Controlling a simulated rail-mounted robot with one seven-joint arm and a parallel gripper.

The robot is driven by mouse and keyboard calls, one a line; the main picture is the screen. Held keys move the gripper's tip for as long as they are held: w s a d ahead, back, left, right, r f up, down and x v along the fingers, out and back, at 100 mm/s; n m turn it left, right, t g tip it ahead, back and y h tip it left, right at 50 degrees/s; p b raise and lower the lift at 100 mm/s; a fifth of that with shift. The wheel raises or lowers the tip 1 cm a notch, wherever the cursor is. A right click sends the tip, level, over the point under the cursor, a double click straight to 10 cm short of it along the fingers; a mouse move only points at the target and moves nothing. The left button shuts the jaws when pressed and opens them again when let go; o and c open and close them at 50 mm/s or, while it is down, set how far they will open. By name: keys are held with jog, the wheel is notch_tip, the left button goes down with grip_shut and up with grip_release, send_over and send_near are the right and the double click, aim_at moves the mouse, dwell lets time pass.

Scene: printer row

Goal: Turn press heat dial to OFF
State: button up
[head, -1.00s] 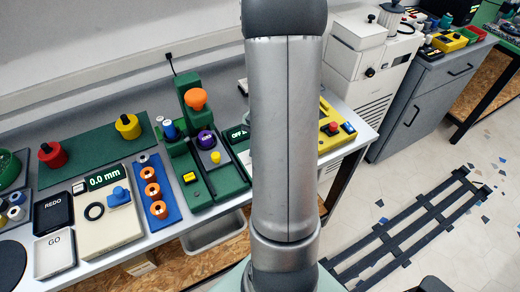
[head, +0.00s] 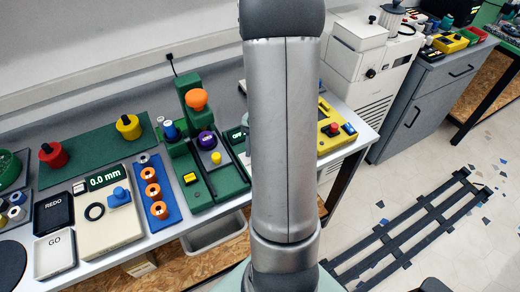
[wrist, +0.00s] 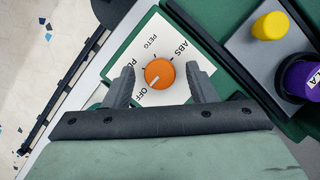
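In the wrist view the orange heat dial (wrist: 159,73) sits on a white plate (wrist: 146,54) marked PETG, ABS, PLA and OFF. The PLA label is partly covered by a finger. The dial's white pointer mark is at its lower left, toward the OFF label. My gripper (wrist: 160,72) is open, one finger on each side of the dial, with gaps between fingers and dial. The dial and my gripper are hidden behind my arm there.
A yellow knob (wrist: 270,26) and a purple knob (wrist: 302,78) stand to the right in the wrist view. A tall green press with an orange knob (head: 196,99) is left of my arm in the head view. Floor shows beyond the bench edge.

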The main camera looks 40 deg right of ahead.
jog(key=b+v, duration=0.1)
jog(key=v, duration=1.6)
jog(key=shift+r, duration=0.2)
jog(key=s+a+n+h, duration=0.2)
jog(key=a+n, duration=0.3)
jog(key=a, duration=1)
jog(key=s+a+f+n+t+h, duration=0.1)
jog(key=s+a+f+n, duration=0.1)
jog(key=s+a+n, duration=0.1)
jog(key=s+a+f+n+t, duration=0.2)
jog(key=s+a+f+n, duration=0.1)
jog(key=s+a, duration=0.3)
jog(key=shift+a+f+n+h, duration=0.3)
jog(key=shift+a+h, duration=0.1)
jog(key=shift+a, duration=0.85)
